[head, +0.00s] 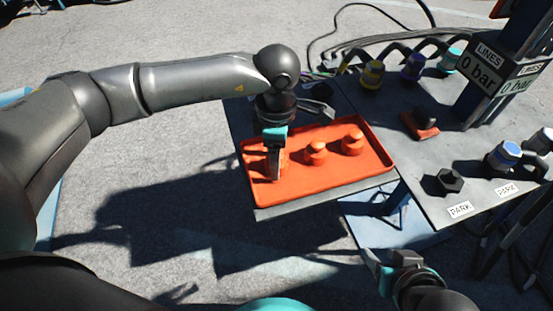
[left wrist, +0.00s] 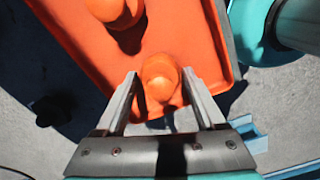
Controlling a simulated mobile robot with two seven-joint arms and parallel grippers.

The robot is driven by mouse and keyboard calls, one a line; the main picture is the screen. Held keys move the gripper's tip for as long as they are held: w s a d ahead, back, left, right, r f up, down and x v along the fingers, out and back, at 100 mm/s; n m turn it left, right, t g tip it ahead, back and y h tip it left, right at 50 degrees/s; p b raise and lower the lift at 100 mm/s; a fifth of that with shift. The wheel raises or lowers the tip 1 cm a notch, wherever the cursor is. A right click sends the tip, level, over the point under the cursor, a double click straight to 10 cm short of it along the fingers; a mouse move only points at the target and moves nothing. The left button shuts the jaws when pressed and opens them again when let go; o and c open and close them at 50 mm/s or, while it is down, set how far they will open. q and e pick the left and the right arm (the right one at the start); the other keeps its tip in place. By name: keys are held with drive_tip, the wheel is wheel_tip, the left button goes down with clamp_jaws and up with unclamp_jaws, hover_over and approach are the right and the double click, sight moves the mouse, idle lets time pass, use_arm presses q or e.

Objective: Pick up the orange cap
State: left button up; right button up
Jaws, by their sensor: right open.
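Three orange caps stand in a row in an orange tray (head: 375,161): a left one (head: 284,161), mostly hidden by my gripper, a middle one (head: 316,153) and a right one (head: 352,142). My left gripper (head: 273,174) points down at the left cap. In the left wrist view the open fingers (left wrist: 160,78) stand on either side of this cap (left wrist: 160,80), with small gaps showing. A second cap (left wrist: 115,12) is at the top of that view. My right gripper (head: 380,268) is open and empty at the bottom, away from the tray.
The tray lies on a dark table. To the right are a black hex knob (head: 449,181), "PARK" labels (head: 460,209), a red-based black piece (head: 420,123) and a blue-ringed connector (head: 505,155). Cables and coloured connectors (head: 372,74) stand behind, beside a post with a "0 bar" sign (head: 482,70).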

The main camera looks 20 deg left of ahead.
use_arm(q)
clamp_jaws()
idle(0.3)
drive_tip(key=shift+r, duration=0.15)
